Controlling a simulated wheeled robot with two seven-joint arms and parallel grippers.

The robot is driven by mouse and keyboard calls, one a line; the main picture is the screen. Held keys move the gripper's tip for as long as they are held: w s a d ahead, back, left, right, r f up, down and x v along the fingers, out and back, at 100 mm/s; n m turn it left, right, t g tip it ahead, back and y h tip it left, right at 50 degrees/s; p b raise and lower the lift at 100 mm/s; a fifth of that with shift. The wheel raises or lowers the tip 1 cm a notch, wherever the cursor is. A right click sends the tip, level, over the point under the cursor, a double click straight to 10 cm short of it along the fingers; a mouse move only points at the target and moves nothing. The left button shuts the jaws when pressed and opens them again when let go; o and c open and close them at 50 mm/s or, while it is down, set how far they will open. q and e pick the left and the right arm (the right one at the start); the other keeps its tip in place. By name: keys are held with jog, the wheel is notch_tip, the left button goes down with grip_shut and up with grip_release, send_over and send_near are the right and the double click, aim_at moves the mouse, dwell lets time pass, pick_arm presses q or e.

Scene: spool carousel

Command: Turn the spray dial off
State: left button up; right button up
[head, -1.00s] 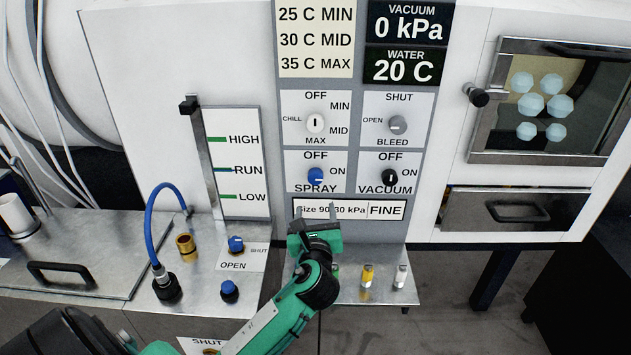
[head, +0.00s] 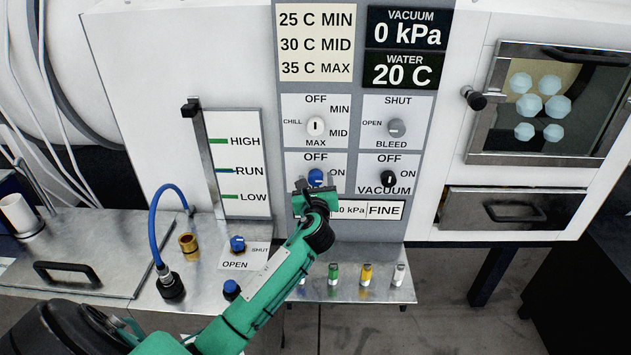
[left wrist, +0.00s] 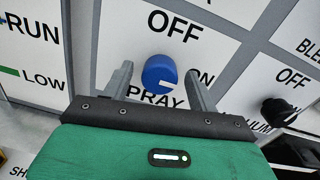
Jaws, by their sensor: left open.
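The blue spray dial (head: 316,176) is on the lower left plate of the grey control panel, with OFF above it and ON to its right. It also shows in the left wrist view (left wrist: 160,72), where its white mark points right, to the ON side. My left gripper (head: 316,187) is open in front of the dial. In the left wrist view its two fingers stand on either side of the dial, with a gap visible on each side. The gripper body covers much of the SPRAY label. My right gripper is not in view.
The black vacuum dial (head: 388,178) is close to the right, and the white chill dial (head: 315,126) is just above. The grey bleed dial (head: 396,127) is at upper right. Several small vials (head: 366,274) stand on the metal shelf below. A blue hose (head: 155,215) rises at left.

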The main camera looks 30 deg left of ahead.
pick_arm(q)
jog(key=c, duration=1)
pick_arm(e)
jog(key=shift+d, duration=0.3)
pick_arm(q)
jog(key=shift+n, duration=0.4)
jog(key=n, duration=0.7)
jog(key=shift+n, duration=0.3)
jog(key=n+b, duration=0.1)
jog(key=n, duration=0.4)
jog(key=shift+f, duration=0.1)
jog(key=shift+n+b, duration=0.7)
jog(key=shift+n, duration=1.3)
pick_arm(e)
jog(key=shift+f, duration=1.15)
pick_arm(q)
jog(key=shift+n+h, duration=0.3)
jog(key=shift+h, duration=0.1)
